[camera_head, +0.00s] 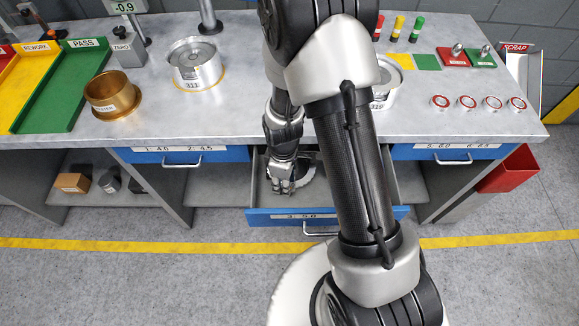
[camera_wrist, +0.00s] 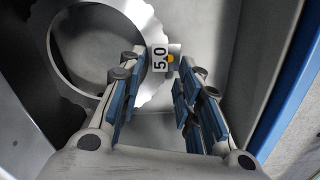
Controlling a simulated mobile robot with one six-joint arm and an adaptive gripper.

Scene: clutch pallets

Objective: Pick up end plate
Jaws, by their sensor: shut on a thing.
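The end plate is a thin pale metal ring with a wide hole and a toothed edge. In the wrist view the end plate (camera_wrist: 129,14) fills the upper left, and its tab with a "5.0" label (camera_wrist: 160,58) lies between the fingertips. My gripper (camera_wrist: 158,72) is shut on this tab. In the head view my gripper (camera_head: 282,187) reaches down into the open drawer marked "5.0" (camera_head: 275,217), and part of the end plate (camera_head: 306,172) shows beside the fingers. My arm hides the drawer's right part.
The workbench top (camera_head: 240,121) stands above the drawer. Closed drawers lie left (camera_head: 180,156) and right (camera_head: 445,152) of it. A red bin (camera_head: 510,170) hangs at the right end. A brass cup (camera_head: 112,95) and a metal housing (camera_head: 197,64) stand on the bench.

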